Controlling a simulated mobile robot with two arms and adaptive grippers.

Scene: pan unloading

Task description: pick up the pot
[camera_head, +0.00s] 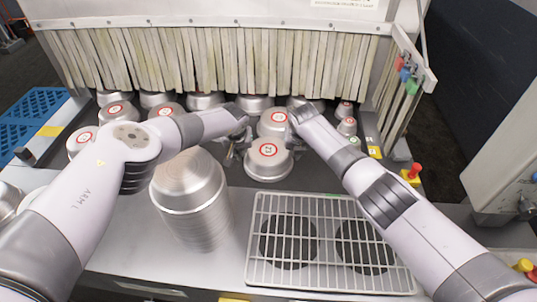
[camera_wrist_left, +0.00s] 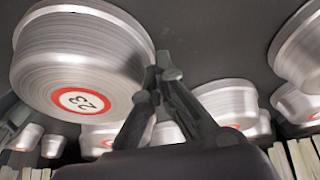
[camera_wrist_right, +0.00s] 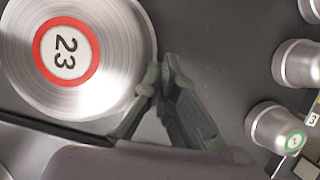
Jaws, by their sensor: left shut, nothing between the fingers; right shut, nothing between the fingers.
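Several silver upturned pots with red-ringed labels stand on the dark conveyor. The nearest pot (camera_head: 268,165), labelled 23, stands between my grippers; it also shows in the left wrist view (camera_wrist_left: 75,60) and the right wrist view (camera_wrist_right: 110,40). My left gripper (camera_head: 231,154) is shut and empty at this pot's left side. Its fingertips (camera_wrist_left: 162,70) appear beside the pot's wall. My right gripper (camera_head: 295,142) is largely hidden by its own arm in the head view. In the right wrist view its shut, empty fingertips (camera_wrist_right: 160,68) lie close beside the pot's rim; contact is unclear.
A tall stack of silver pots (camera_head: 190,200) stands on the near metal counter, beside a wire rack (camera_head: 253,240) over dark round openings. Another pot (camera_head: 272,122) stands just behind pot 23. Small cups (camera_head: 346,126) line the right side. A strip curtain (camera_head: 210,65) hangs at the back.

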